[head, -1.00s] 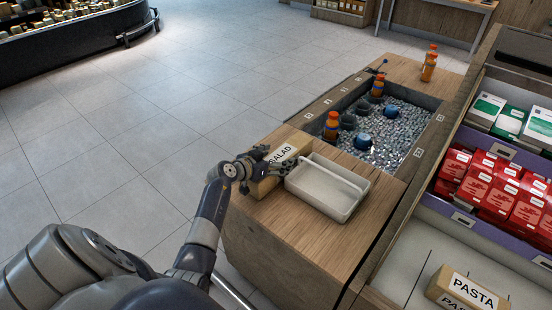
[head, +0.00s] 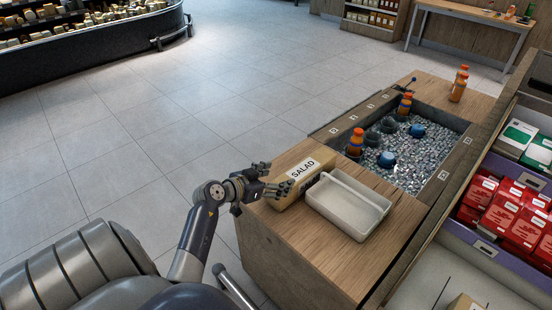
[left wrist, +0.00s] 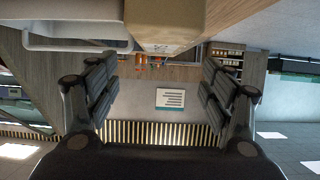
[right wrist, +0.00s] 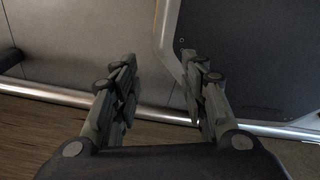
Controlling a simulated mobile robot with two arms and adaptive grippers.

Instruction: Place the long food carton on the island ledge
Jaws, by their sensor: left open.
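The long tan SALAD carton (head: 303,171) lies on the wooden island ledge (head: 290,240), beside the white tray, in the head view. My left gripper (head: 273,180) is open and empty at the carton's left end, just off it. In the left wrist view the carton's end (left wrist: 165,25) shows at the top, above and beyond the open fingers (left wrist: 158,90), with nothing between them. My right gripper (right wrist: 160,85) is open and empty in the right wrist view, away from the ledge. It is not visible in the head view.
The white tray (head: 340,225) stands right of the carton. Behind it is an ice-filled basin (head: 425,135) with orange bottles (head: 355,145). Shelves with red boxes (head: 505,205) are at the right. The floor at the left is clear.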

